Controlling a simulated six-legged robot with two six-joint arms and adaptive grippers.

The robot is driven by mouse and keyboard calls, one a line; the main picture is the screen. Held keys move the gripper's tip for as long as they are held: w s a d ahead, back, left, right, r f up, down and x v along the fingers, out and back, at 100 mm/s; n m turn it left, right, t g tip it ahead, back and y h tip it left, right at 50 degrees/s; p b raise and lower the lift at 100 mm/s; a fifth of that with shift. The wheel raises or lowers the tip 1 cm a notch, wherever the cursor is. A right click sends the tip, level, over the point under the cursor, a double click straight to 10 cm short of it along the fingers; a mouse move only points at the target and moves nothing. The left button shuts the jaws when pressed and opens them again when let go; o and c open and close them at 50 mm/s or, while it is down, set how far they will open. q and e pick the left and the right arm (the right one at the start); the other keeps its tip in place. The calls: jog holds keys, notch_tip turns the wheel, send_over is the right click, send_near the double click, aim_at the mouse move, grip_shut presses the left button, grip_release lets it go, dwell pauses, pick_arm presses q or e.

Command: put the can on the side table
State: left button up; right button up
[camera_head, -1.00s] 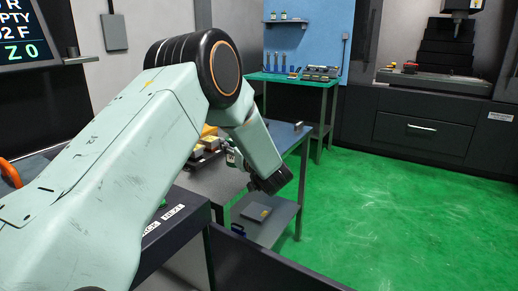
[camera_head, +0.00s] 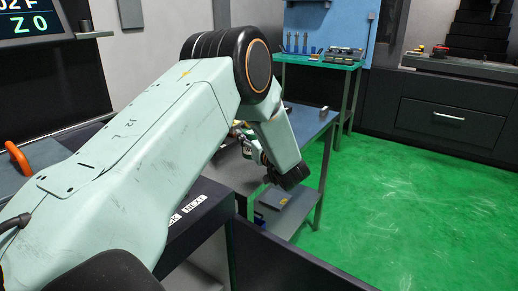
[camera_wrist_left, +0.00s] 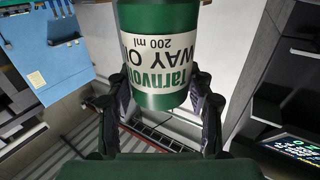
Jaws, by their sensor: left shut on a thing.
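The can (camera_wrist_left: 163,68) is green with a white label reading "WAY O…" and "200 ml". In the left wrist view it sits between the two fingers of my left gripper (camera_wrist_left: 158,88), which is shut on it. The can's top is cut off by the frame edge. In the head view my left arm hides most of the gripper and the can. A grey-blue table (camera_head: 309,127) with a lower shelf stands just beyond the arm. A green-topped table (camera_head: 346,69) stands farther back against a blue panel. I cannot tell which is the side table. My right gripper is out of view.
Tool holders and a tray (camera_head: 345,54) stand on the green table. A small metal block (camera_head: 323,113) is on the grey-blue table. A dark machine cabinet (camera_head: 452,116) is at the back right. The green floor (camera_head: 410,215) at right is open. A dark panel edge (camera_head: 290,265) runs in front.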

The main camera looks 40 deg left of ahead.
pick_arm(q)
jog(key=shift+w+d+f, duration=0.1)
jog(key=shift+d+f, duration=0.05)
jog(key=shift+f, duration=0.4)
jog(key=shift+w+d+f, duration=0.1)
jog(key=shift+f, duration=0.45)
jog(key=shift+s+f+b, duration=0.2)
jog(key=shift+f+b, duration=0.4)
jog(key=shift+f, duration=0.5)
jog(key=shift+a+f, duration=0.1)
jog(key=shift+f, duration=0.25)
jog(key=shift+w, duration=0.15)
jog(key=shift+f, duration=0.1)
jog(key=o, duration=1.5)
jog(key=shift+f, duration=0.1)
